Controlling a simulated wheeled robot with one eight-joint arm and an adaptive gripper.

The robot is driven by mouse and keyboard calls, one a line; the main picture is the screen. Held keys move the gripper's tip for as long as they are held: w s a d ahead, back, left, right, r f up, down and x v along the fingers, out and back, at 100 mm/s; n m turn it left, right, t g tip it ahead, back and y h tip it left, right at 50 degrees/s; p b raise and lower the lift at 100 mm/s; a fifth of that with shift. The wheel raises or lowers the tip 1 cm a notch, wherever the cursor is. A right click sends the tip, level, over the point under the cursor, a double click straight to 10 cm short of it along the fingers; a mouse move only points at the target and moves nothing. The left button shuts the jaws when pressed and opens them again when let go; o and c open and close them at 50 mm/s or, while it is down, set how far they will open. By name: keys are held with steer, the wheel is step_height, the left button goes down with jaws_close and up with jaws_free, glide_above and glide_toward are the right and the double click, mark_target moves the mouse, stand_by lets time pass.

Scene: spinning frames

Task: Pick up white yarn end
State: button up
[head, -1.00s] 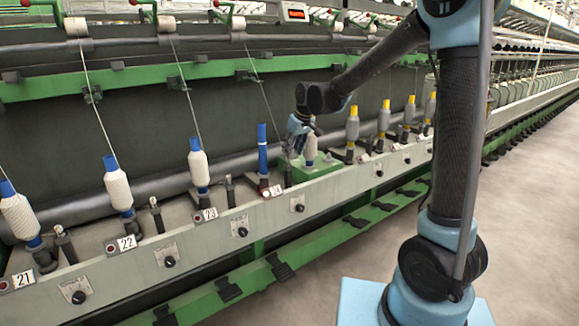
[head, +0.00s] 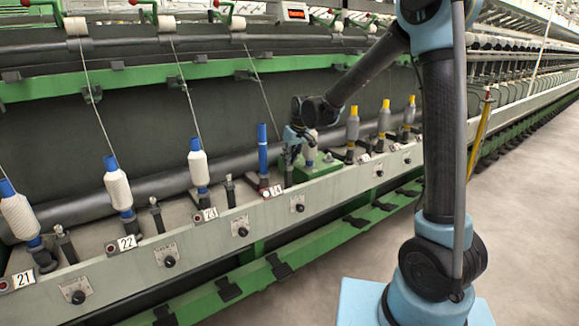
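My gripper (head: 290,155) hangs at the spindle row, between the bare blue tube (head: 263,150) at position 24 and a white yarn bobbin (head: 310,146) on a green block. It points down, and its fingers are too small and dark to show whether they are open or shut. A thin white yarn (head: 262,92) runs down from a roller at the top toward the gripper. Its lower end is hard to make out near the fingers. The gripper partly covers the bobbin's left side.
The green block (head: 301,173) stands on the rail just below my gripper. Wound bobbins on blue tubes (head: 198,168) stand to the left, and grey bobbins with yellow tops (head: 352,127) to the right. The floor (head: 525,210) at the right is clear.

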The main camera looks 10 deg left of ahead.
steer(key=shift+r, duration=0.1)
step_height(320, 180, up, 9)
steer(key=shift+f, duration=4.4)
steer(key=o, duration=0.8)
steer(key=v, duration=1.1)
steer(key=shift+s+d+r, duration=0.15)
steer(key=shift+r, duration=0.2)
